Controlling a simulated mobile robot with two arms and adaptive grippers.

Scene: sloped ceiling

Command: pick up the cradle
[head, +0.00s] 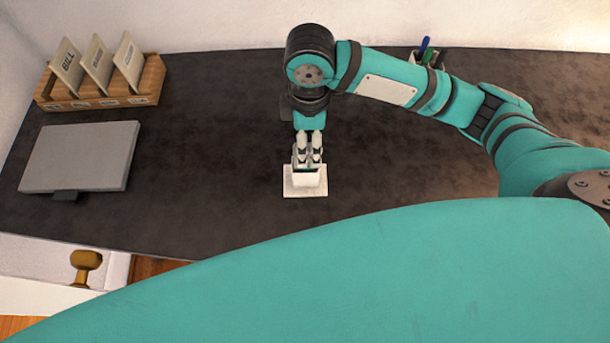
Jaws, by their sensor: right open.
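A small white object (306,190), which I take to be the cradle, stands on the dark desk near the middle of the head view. It has a flat, squarish base and a raised part. My right gripper (308,162) points down over it, with its open fingers at the raised part. The fingers and wrist hide the back of the object, and I cannot tell whether they touch it. My left gripper is not in view.
The dark desk (215,130) is clear around the object. A closed grey laptop-like slab (80,155) and a wooden sorter (110,95) with cards are at left. A pen holder (428,58) stands at the back, behind my right arm. A brass-coloured knob (86,262) is at lower left.

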